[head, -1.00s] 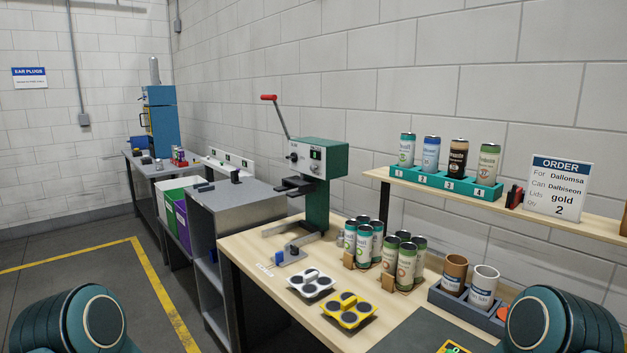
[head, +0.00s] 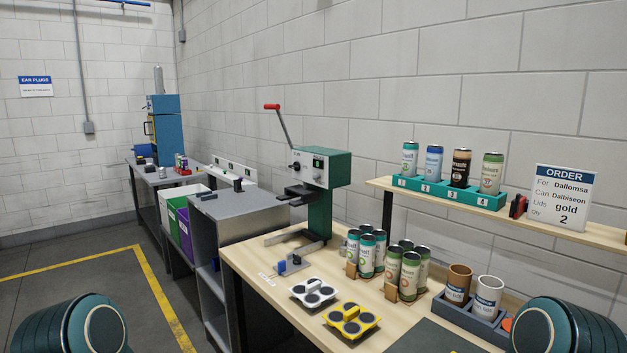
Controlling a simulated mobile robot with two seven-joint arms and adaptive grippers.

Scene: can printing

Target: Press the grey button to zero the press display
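The press (head: 318,190) stands at the back left of the wooden table, a green and grey machine with a raised lever ending in a red handle (head: 272,106). Its light front panel (head: 308,168) carries a small dark display with green marks (head: 318,163) and dark round controls. A grey button cannot be told apart at this size. My two arms show only as teal rounded links at the bottom left and bottom right corners. Both grippers are out of view, and neither arm is near the press.
The wooden table (head: 255,283) holds white (head: 312,292) and yellow (head: 351,319) lid trays, several cans (head: 410,273) and a grey holder with two cups (head: 488,298). A shelf behind holds a numbered can rack (head: 449,191) and an order sign (head: 563,197). A grey cabinet (head: 240,215) stands left.

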